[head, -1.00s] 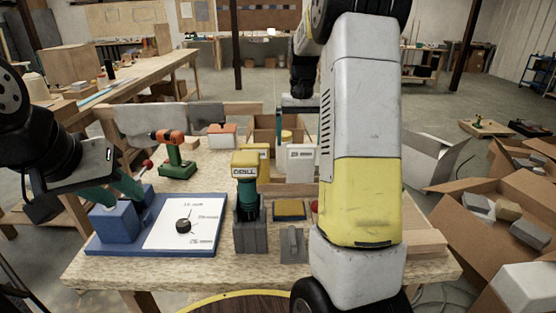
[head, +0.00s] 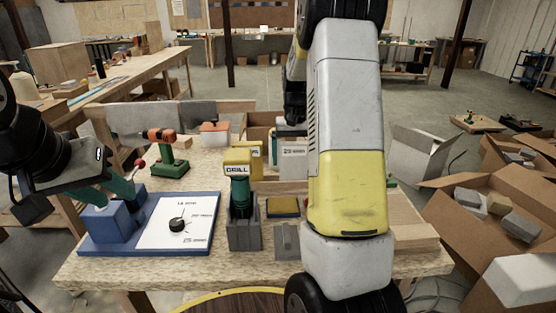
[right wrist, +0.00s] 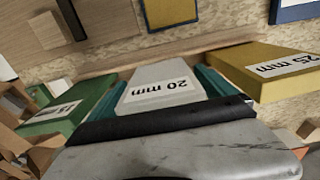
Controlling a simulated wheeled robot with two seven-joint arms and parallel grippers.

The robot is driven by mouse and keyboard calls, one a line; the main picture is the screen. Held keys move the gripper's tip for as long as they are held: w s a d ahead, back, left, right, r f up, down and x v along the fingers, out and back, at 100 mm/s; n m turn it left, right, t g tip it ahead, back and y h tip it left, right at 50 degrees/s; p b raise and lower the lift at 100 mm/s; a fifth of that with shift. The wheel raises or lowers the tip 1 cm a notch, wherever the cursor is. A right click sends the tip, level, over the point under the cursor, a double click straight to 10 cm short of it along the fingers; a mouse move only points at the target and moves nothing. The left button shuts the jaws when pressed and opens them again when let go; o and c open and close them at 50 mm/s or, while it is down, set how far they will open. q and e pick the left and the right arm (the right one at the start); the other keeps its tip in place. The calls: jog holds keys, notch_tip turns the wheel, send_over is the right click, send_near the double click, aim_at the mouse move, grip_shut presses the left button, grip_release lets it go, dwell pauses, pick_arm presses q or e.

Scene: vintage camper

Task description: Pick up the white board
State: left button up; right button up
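The white board (head: 294,164), labelled 20 mm, stands at the back of the workbench in the head view. In the right wrist view the white board (right wrist: 165,82) lies between the two teal fingers of my right gripper (right wrist: 163,88). The fingers straddle it closely and I see no clear grip. In the head view my right gripper (head: 290,133) is at the board's top, partly hidden by my arm. My left gripper (head: 110,192) is at a blue block (head: 108,222) on a blue base; its finger contact is unclear.
A green board (right wrist: 65,108) and a yellow 25 mm board (right wrist: 265,70) stand on either side of the white one. A yellow-topped drill (head: 240,185) in a grey holder and a green-orange drill (head: 168,155) stand on the workbench (head: 190,268). Open cardboard boxes (head: 490,215) lie right.

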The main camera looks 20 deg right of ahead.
jog(key=c, duration=1.2)
